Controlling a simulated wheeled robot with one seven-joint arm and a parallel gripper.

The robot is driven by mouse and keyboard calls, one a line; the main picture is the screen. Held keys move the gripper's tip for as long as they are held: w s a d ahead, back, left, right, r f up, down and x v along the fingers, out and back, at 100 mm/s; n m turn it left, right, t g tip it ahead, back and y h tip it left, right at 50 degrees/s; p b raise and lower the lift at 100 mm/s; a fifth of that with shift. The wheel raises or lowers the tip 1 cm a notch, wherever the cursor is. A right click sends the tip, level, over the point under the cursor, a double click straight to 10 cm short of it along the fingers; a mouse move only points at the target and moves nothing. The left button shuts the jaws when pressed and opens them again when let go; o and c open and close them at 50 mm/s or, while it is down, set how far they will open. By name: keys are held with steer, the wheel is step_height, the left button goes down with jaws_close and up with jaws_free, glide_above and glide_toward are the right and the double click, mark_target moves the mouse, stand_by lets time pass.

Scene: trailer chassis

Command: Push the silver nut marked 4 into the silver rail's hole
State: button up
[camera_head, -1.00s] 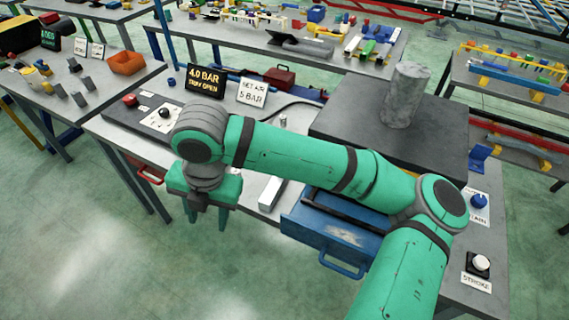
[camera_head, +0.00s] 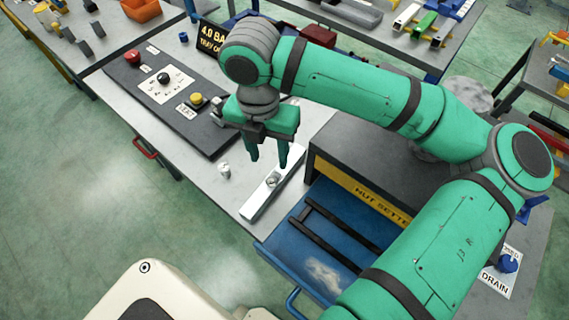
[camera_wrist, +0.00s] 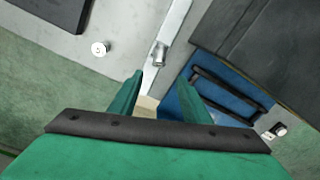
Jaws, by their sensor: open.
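The silver rail (camera_head: 258,199) lies on the table beside the blue tray; it also shows in the wrist view (camera_wrist: 176,20). A small silver nut (camera_head: 272,181) is on the rail around its middle, and shows in the wrist view (camera_wrist: 158,53) as a short cylinder. I cannot read its mark or see whether it is in a hole. Another silver nut (camera_head: 224,170) stands on the table left of the rail; its top (camera_wrist: 99,49) has a mark too small to read surely. My gripper (camera_head: 268,160) is open and empty, fingers down, near the rail nut.
The blue tray (camera_head: 312,268) is pulled out under the dark block labelled NUT SETTER (camera_head: 370,196). A dark control panel (camera_head: 165,95) with buttons lies to the left.

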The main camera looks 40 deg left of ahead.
glide_above(272, 178)
step_height(272, 178, down, 6)
steer(key=shift+r, duration=0.25)
steer(key=shift+f, duration=2.6)
steer(key=c, duration=0.7)
steer(key=shift+s+d, duration=0.1)
steer(key=shift+s, duration=0.05)
jaws_close()
